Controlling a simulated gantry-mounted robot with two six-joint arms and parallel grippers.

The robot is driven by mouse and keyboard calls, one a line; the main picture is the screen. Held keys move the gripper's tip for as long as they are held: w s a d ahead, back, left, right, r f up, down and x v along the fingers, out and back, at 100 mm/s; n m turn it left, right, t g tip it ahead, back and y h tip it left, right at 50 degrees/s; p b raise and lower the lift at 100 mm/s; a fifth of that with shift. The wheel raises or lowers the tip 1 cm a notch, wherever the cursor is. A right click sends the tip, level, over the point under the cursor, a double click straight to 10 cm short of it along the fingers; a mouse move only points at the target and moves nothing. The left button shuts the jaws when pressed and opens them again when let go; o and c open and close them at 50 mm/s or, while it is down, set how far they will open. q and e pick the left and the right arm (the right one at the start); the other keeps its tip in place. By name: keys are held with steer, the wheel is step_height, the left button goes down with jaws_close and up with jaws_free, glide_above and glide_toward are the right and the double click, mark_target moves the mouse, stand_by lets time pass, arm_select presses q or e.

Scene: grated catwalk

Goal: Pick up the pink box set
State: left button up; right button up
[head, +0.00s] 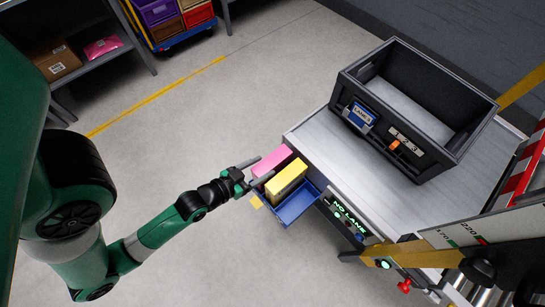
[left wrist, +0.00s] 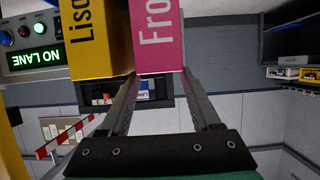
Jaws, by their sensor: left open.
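The pink box (head: 272,161) stands beside a yellow box (head: 287,179) in a blue bin (head: 297,206) at the left end of a grey bench. My left gripper (head: 262,170) is open, with its fingers reaching toward the pink box from the left. In the left wrist view, the pink box (left wrist: 158,36) is lined up with the gap between the fingertips (left wrist: 160,74), and the yellow box (left wrist: 103,40) is close on its left. I cannot tell whether the fingers touch the pink box. My right gripper is not in view.
A large black crate (head: 345,100) stands on the bench (head: 420,205). A lit NO LANE panel (head: 345,217) is next to the blue bin. A shelf (head: 105,58) with a cardboard box (head: 55,62) is at the upper left. The floor between is clear.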

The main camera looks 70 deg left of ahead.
mark_target(270, 162)
arm_select(q)
steer(key=shift+w+a+f, duration=0.1)
steer(key=shift+w+f, duration=0.05)
steer(key=shift+w, duration=0.05)
steer(key=b+x, duration=0.2)
steer(key=x, duration=0.2)
steer(key=shift+a, duration=0.1)
steer(key=shift+w+a+b, duration=0.1)
steer(key=shift+w+b, duration=0.2)
steer(key=shift+w, duration=0.05)
steer(key=shift+s, duration=0.1)
steer(key=shift+c, duration=0.7)
jaws_close()
